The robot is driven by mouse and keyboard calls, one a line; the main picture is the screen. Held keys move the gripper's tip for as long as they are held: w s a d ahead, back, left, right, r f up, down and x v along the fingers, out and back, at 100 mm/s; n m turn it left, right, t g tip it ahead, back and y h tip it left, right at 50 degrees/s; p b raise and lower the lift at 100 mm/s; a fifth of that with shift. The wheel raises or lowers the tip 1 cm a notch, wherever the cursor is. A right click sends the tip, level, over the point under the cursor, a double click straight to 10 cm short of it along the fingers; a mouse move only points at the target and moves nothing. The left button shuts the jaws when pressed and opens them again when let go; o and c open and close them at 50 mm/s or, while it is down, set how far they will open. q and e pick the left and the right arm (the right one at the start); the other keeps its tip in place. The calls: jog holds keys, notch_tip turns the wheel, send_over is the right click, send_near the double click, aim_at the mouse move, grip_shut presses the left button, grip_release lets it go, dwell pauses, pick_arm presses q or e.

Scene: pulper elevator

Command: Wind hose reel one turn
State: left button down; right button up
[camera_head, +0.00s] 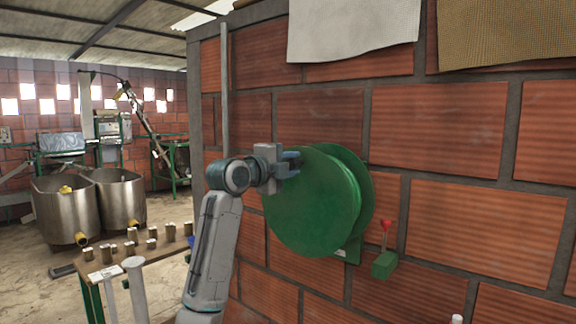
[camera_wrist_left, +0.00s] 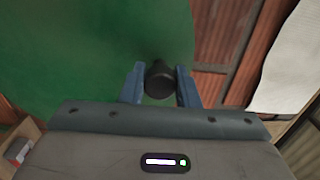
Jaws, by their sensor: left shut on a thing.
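The green hose reel (camera_head: 312,205) is mounted on the brick wall, its round face turned toward me. My left gripper (camera_head: 291,162) is at the upper left part of the reel's face. In the left wrist view, the two blue fingers of my left gripper (camera_wrist_left: 160,86) are closed on a black crank knob (camera_wrist_left: 160,76) that stands out from the green disc (camera_wrist_left: 90,45). In the head view the knob is hidden behind the gripper. My right gripper is not in view.
A small green box with a red-topped lever (camera_head: 384,264) is on the wall at the reel's lower right. Cloth sacks (camera_head: 352,28) hang above. A table with several small tins (camera_head: 130,248) stands at the left, with steel tanks (camera_head: 66,208) behind.

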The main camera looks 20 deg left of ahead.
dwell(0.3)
pick_arm(q)
jog(key=c, duration=1.1)
grip_release()
jog(key=b+v, duration=0.4)
jog(key=v, duration=0.6)
jog(key=shift+s+b, duration=0.3)
jog(key=shift+s, duration=0.05)
jog(key=shift+a, duration=0.1)
